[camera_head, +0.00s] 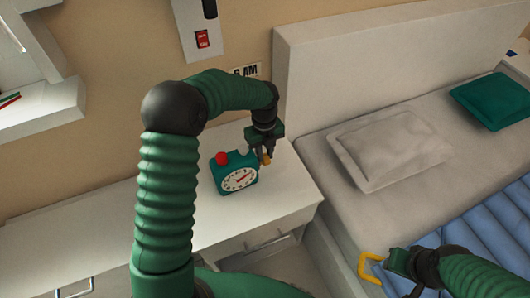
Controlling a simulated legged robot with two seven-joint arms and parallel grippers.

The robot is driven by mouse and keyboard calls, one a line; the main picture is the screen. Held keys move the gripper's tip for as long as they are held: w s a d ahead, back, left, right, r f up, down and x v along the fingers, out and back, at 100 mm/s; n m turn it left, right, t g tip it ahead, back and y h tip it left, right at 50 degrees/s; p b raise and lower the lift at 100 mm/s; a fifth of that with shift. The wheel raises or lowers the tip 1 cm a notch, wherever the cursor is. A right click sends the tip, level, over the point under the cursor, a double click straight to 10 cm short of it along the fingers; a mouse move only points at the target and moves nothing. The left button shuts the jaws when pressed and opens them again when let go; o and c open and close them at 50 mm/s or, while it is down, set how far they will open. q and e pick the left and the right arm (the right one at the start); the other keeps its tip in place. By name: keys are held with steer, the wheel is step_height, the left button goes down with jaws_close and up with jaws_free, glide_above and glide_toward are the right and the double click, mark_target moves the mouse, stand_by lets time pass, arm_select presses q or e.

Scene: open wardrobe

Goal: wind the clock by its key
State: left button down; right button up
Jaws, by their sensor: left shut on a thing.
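The clock (239,181) is a small teal box with a white round dial and a red knob on top. It stands upright on the white cabinet top (205,215). Its key (267,158) shows as a small orange-yellow piece at the clock's right side. My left gripper (266,156) reaches down from above and is shut on the key; its fingers hide part of it. My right gripper (385,264) is at the lower right, beside the bed, next to a yellow loop (367,268). I cannot tell whether it holds the loop.
A bed with a grey pillow (390,148), a teal pillow (495,99) and a blue quilted cover (480,228) fills the right side. A red switch (203,39) is on the wall panel. A white shelf (40,108) juts out at left. The cabinet top left of the clock is clear.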

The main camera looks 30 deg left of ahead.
arm_select(q)
steer(key=shift+w+a+r+g+h+p, duration=0.15)
steer(key=shift+g+h+p, duration=0.35)
steer(key=shift+p, duration=1.25)
steer(key=shift+w+a+r+g+h+p, duration=0.15)
steer(key=shift+g+h+p, duration=0.3)
steer(key=shift+p, duration=1.3)
steer(key=shift+a+f+h+p, duration=0.15)
steer(key=shift+h+p, duration=0.1)
steer(key=shift+p, duration=0.05)
steer(key=shift+a+f+g+h, duration=0.1)
steer(key=shift+f+g+h, duration=0.15)
steer(key=shift+g+h, duration=0.15)
steer(key=shift+w+a+f+g+h+b, duration=0.1)
steer(key=shift+w+f+g+h+b, duration=0.1)
steer(key=shift+f+g+h+b, duration=0.35)
steer(key=shift+r+h+b, duration=0.15)
steer(key=shift+h+b, duration=0.1)
steer(key=shift+b, duration=0.6)
steer(key=shift+w+a+r+g+h+b, duration=0.1)
steer(key=shift+a+r+g+h+b, duration=0.15)
steer(key=shift+g+b, duration=0.2)
steer(key=shift+d, duration=0.1)
steer(key=c, duration=1.5)
jaws_free()
